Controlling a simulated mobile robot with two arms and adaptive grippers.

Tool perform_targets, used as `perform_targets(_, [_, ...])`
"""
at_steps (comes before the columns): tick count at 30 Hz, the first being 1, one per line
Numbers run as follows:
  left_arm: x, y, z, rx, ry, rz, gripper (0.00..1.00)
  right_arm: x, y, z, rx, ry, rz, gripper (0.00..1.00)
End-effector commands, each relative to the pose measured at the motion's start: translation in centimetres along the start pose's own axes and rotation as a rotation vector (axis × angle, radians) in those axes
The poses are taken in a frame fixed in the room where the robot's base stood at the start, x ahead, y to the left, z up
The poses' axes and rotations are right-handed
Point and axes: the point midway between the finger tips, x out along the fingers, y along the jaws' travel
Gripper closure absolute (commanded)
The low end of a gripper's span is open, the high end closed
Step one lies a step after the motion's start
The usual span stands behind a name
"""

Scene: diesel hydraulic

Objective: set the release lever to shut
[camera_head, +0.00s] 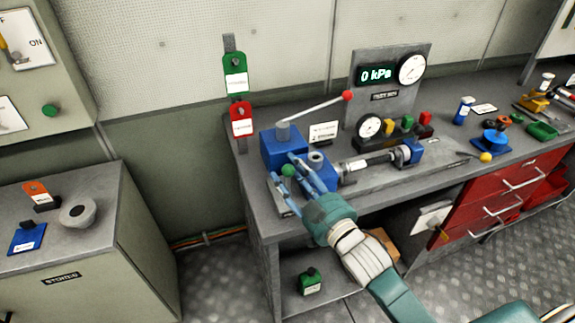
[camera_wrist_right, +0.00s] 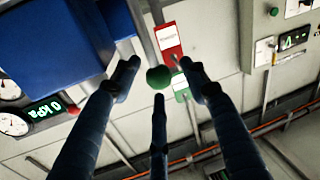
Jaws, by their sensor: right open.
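The release lever's green ball knob (camera_head: 288,170) is at the front of the blue pump block (camera_head: 283,147) on the bench. In the right wrist view the green knob (camera_wrist_right: 158,77) sits between the spread fingertips, with no clear contact. My right gripper (camera_head: 284,173) is open around the knob, its blue fingers pointing at the block. The lever's shaft is mostly hidden behind the fingers, so its setting cannot be told. My left gripper is not in view.
A long pump handle with a red knob (camera_head: 347,96) rises above the block. A gauge panel (camera_head: 390,75) reading 0 kPa stands behind. Green (camera_head: 235,75) and red (camera_head: 241,119) tags hang on the wall. A cylinder (camera_head: 370,162) lies right of the gripper.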

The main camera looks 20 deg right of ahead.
Motion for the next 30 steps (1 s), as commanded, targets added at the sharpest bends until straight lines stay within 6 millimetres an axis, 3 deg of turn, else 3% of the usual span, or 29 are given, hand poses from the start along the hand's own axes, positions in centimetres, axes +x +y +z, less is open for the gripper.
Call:
perform_targets(6, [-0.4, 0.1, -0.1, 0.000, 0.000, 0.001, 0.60, 1.7, 0.0, 0.0, 0.000, -0.001, 0.000, 0.56])
perform_targets(14, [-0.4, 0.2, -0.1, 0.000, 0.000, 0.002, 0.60, 1.8, 0.0, 0.1, 0.000, -0.001, 0.000, 0.56])
perform_targets(21, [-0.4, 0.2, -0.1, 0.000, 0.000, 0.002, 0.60, 1.8, 0.0, 0.0, 0.000, 0.000, 0.000, 0.99])
perform_targets(30, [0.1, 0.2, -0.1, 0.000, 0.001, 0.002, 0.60, 1.7, -0.1, 0.1, -0.001, 0.011, 0.002, 1.00])
